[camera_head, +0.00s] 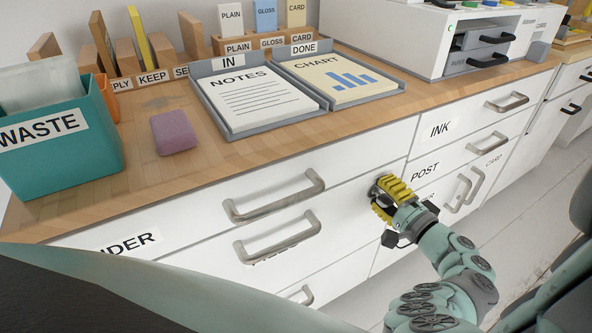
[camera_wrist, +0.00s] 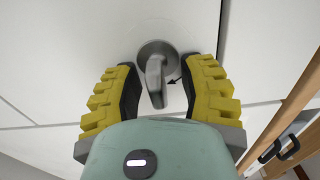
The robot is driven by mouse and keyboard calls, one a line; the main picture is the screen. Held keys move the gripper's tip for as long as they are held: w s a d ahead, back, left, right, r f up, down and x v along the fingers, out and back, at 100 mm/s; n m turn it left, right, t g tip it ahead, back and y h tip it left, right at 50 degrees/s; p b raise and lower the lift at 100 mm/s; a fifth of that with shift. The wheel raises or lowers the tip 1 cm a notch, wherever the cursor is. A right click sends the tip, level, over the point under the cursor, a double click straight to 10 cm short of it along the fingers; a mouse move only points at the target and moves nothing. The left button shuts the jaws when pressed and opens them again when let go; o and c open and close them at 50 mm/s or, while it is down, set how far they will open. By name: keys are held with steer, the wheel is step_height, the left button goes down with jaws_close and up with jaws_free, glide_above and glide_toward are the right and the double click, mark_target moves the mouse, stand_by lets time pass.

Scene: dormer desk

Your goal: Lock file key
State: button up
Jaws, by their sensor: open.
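In the wrist view, a grey metal key (camera_wrist: 154,82) stands out from a round metal lock plate (camera_wrist: 157,48) on a white cabinet front. A small black arrow mark (camera_wrist: 175,82) is beside the key on its right. My gripper (camera_wrist: 163,70) has its yellow-backed, dark-padded fingers open, one on each side of the key. Gaps show between the key and both pads. In the head view, my gripper (camera_head: 385,196) is at the cabinet front, left of the POST drawer label (camera_head: 425,171). It hides the key and lock there.
Drawers with bar handles (camera_head: 275,196) are left of my gripper, and an INK drawer (camera_head: 440,129) is above right. The desktop holds a NOTES tray (camera_head: 225,132), a CHART tray (camera_head: 372,99), a purple block (camera_head: 174,132) and a teal WASTE bin (camera_head: 60,160). A printer (camera_head: 420,40) stands behind.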

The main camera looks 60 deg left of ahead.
steer(key=shift+d, duration=0.1)
steer(key=d, duration=1.1)
steer(key=shift+s+d, duration=0.4)
steer(key=shift+s, duration=0.05)
